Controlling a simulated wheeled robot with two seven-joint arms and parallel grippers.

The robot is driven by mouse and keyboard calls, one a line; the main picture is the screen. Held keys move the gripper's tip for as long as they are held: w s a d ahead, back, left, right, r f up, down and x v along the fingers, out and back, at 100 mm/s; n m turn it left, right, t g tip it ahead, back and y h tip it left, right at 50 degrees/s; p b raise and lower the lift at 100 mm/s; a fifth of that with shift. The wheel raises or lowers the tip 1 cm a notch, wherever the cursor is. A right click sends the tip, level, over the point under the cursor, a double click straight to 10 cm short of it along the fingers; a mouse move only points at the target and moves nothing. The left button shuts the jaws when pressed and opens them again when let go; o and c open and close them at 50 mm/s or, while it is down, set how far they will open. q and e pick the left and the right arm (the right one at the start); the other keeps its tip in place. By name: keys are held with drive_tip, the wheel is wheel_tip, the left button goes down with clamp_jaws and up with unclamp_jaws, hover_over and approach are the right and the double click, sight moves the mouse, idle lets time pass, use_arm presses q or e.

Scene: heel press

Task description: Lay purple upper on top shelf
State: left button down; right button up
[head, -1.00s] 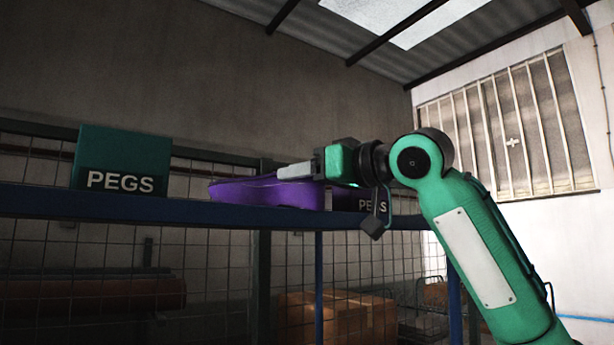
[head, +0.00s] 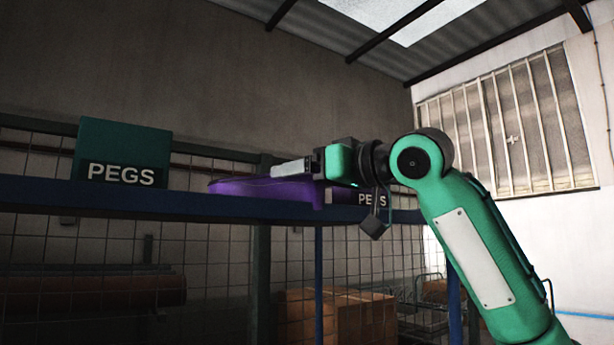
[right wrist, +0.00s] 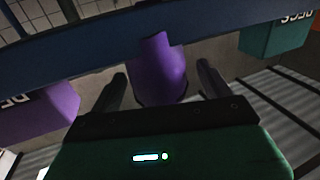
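The purple upper (head: 262,190) lies low along the blue top shelf (head: 120,197) in the head view, between two PEGS bins. In the right wrist view the upper (right wrist: 160,68) shows between my right gripper's two fingers, with a gap on each side. My right gripper (head: 280,168) has its fingers spread, just above and over the upper in the head view. It also shows in the right wrist view (right wrist: 161,73). Whether the upper's underside fully rests on the shelf is hidden by the front beam. My left gripper is not in view.
A green PEGS bin (head: 122,152) stands on the shelf to the left. A dark purple PEGS bin (head: 368,198) stands close to the upper's right end, partly behind my gripper. Wire mesh backs the rack, and cardboard boxes (head: 340,315) sit below.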

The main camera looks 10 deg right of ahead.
drive_tip(key=shift+s+d+f+b, duration=0.15)
drive_tip(key=shift+s+d+b, duration=0.15)
drive_tip(key=shift+s+b, duration=0.15)
drive_tip(key=b+v, duration=0.5)
drive_tip(key=v, duration=0.7)
drive_tip(key=shift+s+d+b, duration=0.25)
drive_tip(key=shift+s+b, duration=0.05)
drive_tip(key=shift+b, duration=0.05)
